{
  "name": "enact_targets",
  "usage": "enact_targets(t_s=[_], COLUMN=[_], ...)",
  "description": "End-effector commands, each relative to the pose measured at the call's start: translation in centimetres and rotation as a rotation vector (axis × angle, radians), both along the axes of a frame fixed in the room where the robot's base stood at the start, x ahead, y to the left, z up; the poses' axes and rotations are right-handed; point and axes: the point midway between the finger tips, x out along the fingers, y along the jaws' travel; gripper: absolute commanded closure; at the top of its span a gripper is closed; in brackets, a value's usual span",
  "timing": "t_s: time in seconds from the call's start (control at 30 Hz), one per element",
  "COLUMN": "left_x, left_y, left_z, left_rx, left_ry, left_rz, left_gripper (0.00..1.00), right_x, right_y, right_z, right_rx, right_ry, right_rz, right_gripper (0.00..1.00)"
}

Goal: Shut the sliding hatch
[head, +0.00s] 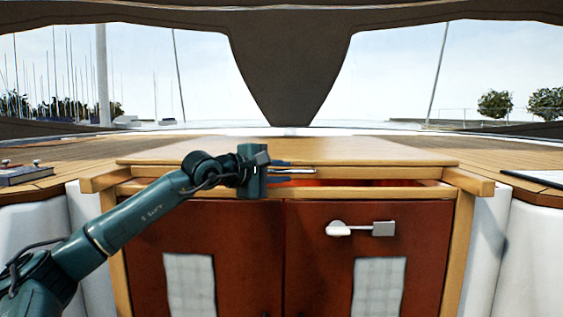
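The sliding hatch (370,151) is a flat light-wood board on top of the companionway. A dark gap with a reddish inside (365,183) shows between its front edge and the wooden sill below. A thin metal bar handle (298,171) sticks out at the middle of the hatch's front edge. My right gripper is out of view.
Below are two red-brown doors (225,235) with a white latch (340,229) on the right one. Wooden rails end at both sides (470,182). Books (25,174) lie at the left and a dark-edged flat item (540,177) at the right.

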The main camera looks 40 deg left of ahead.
Motion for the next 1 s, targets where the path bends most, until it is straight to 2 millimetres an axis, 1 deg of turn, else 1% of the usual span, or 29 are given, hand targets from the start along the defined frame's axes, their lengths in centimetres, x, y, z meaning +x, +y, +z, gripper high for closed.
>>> enact_targets(t_s=[0.1, 0.37, 0.6, 1.0], left_x=[0.46, 0.52, 0.51, 0.5], left_y=[-0.06, -0.07, -0.07, -0.07], left_z=[-0.01, -0.12, -0.1, -0.11], left_rx=[0.0, 0.001, 0.001, 0.001], left_ry=[0.0, 0.0, 0.0, 0.001], left_rz=[0.0, 0.0, 0.0, 0.0], left_gripper=[0.8, 0.8, 0.99, 1.0], right_x=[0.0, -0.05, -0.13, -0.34], right_y=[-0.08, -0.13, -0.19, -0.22], right_z=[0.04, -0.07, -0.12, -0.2], right_rx=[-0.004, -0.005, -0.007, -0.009], right_ry=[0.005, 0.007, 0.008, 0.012], right_rz=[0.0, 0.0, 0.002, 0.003], right_gripper=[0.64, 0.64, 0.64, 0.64])
